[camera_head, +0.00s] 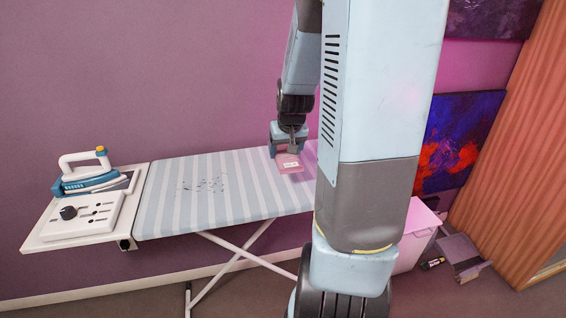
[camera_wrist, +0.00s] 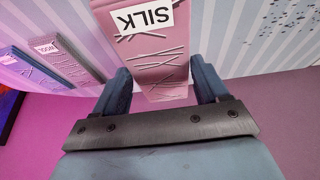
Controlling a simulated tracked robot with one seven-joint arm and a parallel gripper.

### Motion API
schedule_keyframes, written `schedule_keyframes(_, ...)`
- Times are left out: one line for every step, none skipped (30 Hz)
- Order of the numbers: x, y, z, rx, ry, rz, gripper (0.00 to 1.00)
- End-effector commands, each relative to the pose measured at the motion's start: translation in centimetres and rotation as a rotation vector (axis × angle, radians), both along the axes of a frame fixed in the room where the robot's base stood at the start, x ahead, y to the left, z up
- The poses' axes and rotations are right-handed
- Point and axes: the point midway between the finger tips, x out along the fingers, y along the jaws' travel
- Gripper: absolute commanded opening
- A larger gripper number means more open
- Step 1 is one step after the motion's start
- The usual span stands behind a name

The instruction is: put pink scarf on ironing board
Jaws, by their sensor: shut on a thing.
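The pink scarf (camera_head: 289,164) is a folded pink piece with a white label; in the wrist view the pink scarf (camera_wrist: 160,50) reads "SILK". My gripper (camera_head: 288,150) is shut on it, with one blue finger on each side in the wrist view (camera_wrist: 162,83). The scarf is over the right part of the striped ironing board (camera_head: 225,200). I cannot tell whether it touches the cover. My arm hides the board's right end in the head view.
A folded mauve piece labelled "WOOL" (camera_wrist: 68,60) and another folded piece (camera_wrist: 25,68) lie on the board beside the scarf. An iron (camera_head: 92,178) stands at the board's left end. A pinkish box (camera_head: 415,235) stands right of my arm.

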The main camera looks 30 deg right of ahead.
Motion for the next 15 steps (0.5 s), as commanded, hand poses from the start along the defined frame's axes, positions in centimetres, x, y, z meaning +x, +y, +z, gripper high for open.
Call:
schedule_keyframes(0.7, -0.2, -0.4, 0.003, 0.001, 0.001, 0.44)
schedule_keyframes(1.2, -0.4, -0.6, 0.002, 0.002, 0.002, 0.44)
schedule_keyframes(1.7, -0.6, -0.9, 0.002, 0.003, 0.003, 0.44)
schedule_keyframes(2.1, -0.7, -1.1, 0.003, 0.001, 0.001, 0.44)
schedule_keyframes(2.5, -0.9, -1.2, 0.001, 0.001, 0.003, 0.44)
schedule_keyframes(3.0, -1.0, -1.7, 0.003, 0.001, 0.001, 0.44)
schedule_keyframes(3.2, -1.1, -2.0, 0.002, 0.003, 0.003, 0.44)
schedule_keyframes(3.4, -1.2, -2.4, 0.003, 0.003, 0.002, 0.44)
schedule_keyframes(3.8, -1.3, -2.9, 0.002, 0.002, 0.004, 0.44)
schedule_keyframes(4.1, -1.4, -3.3, 0.003, 0.002, 0.002, 0.44)
schedule_keyframes(4.4, -1.5, -3.7, 0.002, 0.004, 0.003, 0.44)
schedule_keyframes(4.8, -1.6, -4.1, 0.002, 0.001, 0.003, 0.44)
schedule_keyframes(5.1, -1.7, -4.5, 0.001, 0.002, 0.004, 0.44)
schedule_keyframes(5.3, -1.9, -4.8, 0.002, 0.002, 0.002, 0.44)
schedule_keyframes(5.6, -1.9, -5.2, 0.002, 0.003, 0.003, 0.44)
